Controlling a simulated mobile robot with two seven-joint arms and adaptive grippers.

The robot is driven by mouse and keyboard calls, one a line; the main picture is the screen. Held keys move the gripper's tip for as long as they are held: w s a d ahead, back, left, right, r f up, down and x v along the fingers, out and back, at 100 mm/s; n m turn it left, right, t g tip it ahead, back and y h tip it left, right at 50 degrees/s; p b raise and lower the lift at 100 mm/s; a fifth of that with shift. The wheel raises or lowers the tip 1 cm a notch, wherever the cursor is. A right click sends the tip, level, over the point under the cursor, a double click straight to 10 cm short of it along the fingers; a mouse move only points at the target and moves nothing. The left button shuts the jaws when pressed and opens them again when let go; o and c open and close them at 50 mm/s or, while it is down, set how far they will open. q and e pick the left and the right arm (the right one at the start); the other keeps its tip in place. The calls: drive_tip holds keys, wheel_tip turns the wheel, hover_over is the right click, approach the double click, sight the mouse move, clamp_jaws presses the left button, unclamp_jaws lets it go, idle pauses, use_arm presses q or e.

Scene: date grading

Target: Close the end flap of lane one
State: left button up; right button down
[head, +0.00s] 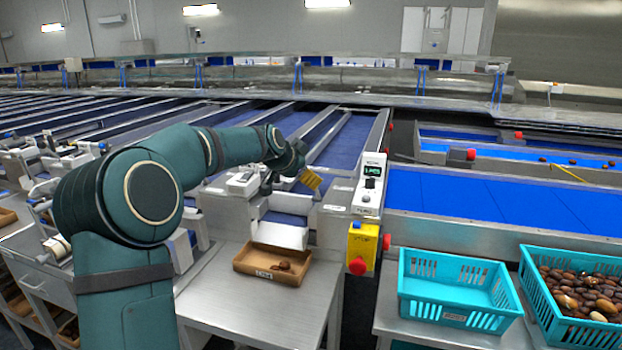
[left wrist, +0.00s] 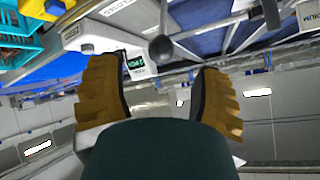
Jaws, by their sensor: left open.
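My left gripper (head: 308,181) is above the end of the rightmost blue lane (head: 345,142), beside the display post (head: 370,185). In the left wrist view its two ribbed yellow-brown fingers (left wrist: 160,95) stand wide apart with nothing between their tips. A dark ball knob (left wrist: 161,47) on a rod shows just beyond the fingers, apart from them. A white angled plate (head: 282,234), which may be the end flap, sits at the lane's end below my gripper. My arm and gripper partly hide this end. I cannot tell the flap's state for sure. My right gripper is not in view.
A shallow brown tray (head: 244,264) with a few dates stands on the steel table below the lane. A yellow box with a red button (head: 357,266) is right of it. An empty turquoise crate (head: 425,303) and a crate of dates (head: 536,300) stand at the right.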

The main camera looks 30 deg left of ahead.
use_arm(q)
drive_tip(key=v, duration=0.5)
drive_tip(key=shift+s+r, duration=0.15)
drive_tip(key=shift+s, duration=0.1)
idle(0.3)
